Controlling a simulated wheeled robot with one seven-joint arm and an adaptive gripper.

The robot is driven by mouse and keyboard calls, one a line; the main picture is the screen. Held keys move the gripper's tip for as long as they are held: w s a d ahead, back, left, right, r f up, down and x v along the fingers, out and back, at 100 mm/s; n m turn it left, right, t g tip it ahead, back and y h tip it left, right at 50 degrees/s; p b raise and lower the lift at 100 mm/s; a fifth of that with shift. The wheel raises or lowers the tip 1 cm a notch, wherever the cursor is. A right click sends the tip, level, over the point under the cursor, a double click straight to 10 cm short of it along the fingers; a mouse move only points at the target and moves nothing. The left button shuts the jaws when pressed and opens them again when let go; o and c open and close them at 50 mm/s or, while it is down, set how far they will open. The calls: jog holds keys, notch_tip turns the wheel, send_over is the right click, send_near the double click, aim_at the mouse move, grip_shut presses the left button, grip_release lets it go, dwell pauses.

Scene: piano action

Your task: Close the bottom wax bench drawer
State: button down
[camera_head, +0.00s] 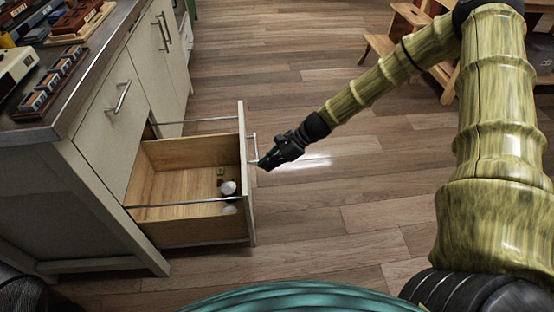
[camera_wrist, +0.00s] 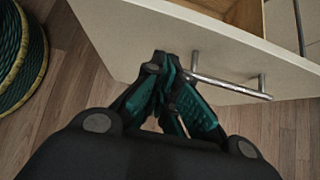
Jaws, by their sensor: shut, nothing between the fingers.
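The bottom drawer (camera_head: 190,158) of the bench stands pulled far out to the right, its pale wooden inside showing. A small white rounded item (camera_head: 228,187) lies in it near the front panel. The drawer's front (camera_wrist: 215,45) carries a metal bar handle (camera_wrist: 230,85), which also shows in the head view (camera_head: 253,150). My gripper (camera_head: 263,164) is shut and empty, just outside the drawer front. In the wrist view its fingertips (camera_wrist: 165,62) are close to the left end of the handle; I cannot tell whether they touch it.
The bench top (camera_head: 45,122) holds dark trays and small boxes at the left. A shut upper drawer (camera_head: 108,112) and cabinet doors (camera_head: 158,55) line the bench front. Wooden stools (camera_head: 400,40) stand at the back right. The wood floor (camera_head: 330,215) right of the drawer is clear.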

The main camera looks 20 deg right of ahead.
jog(key=shift+w+a+r+b, duration=0.15)
jog(key=shift+w+a, duration=0.1)
jog(key=shift+a, duration=0.6)
jog(key=shift+w+a+b, duration=0.15)
jog(key=shift+w+a, duration=0.1)
jog(key=shift+a, duration=0.55)
jog(key=shift+a, duration=0.1)
